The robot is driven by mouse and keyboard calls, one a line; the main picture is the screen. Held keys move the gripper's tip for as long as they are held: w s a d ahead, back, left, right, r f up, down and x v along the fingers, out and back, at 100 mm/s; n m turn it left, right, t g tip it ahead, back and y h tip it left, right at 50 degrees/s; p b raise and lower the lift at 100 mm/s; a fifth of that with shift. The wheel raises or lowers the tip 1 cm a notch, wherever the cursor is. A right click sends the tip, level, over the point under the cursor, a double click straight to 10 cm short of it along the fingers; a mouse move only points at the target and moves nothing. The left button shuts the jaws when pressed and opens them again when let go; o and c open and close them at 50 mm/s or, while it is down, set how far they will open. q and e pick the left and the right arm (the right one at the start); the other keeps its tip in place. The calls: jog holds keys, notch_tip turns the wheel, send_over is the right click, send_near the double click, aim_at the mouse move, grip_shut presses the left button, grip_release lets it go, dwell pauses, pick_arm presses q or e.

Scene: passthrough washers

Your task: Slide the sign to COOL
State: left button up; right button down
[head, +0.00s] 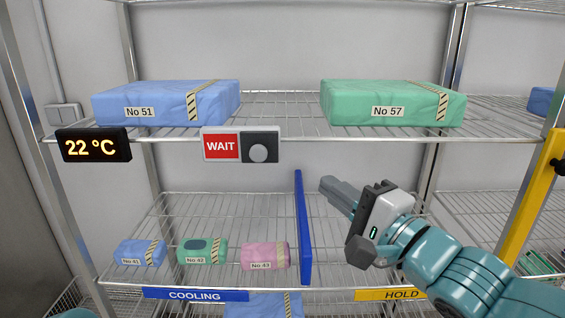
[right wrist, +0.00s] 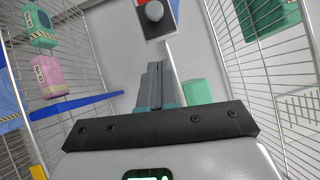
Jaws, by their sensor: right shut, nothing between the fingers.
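The sign (head: 241,145) hangs on the front edge of the upper shelf in the head view. Its left part is red and reads WAIT; its right part is a dark slider with a round grey knob (head: 258,153). The word COOL does not show. In the right wrist view the knob (right wrist: 155,12) is at the top, beyond the fingertips. My right gripper (head: 328,185) is shut and empty, below and to the right of the sign, apart from it. It also shows in the right wrist view (right wrist: 153,68). My left gripper is not in view.
A blue divider (head: 304,230) stands upright on the lower shelf, left of my right gripper. Small packs No 41 (head: 140,252), No 42 (head: 203,250) and No 43 (head: 265,256) lie left of it. Large packs No 51 (head: 165,101) and No 57 (head: 390,101) lie above.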

aim_at(259, 151)
jog(key=w+a+r, duration=0.1)
jog(key=w+a, duration=0.5)
jog(key=a, duration=0.2)
jog(key=shift+w+r+p, duration=0.15)
jog(key=shift+w+p, duration=0.2)
jog(key=shift+p, duration=0.05)
jog(key=shift+w, duration=0.1)
jog(key=shift+a, duration=0.2)
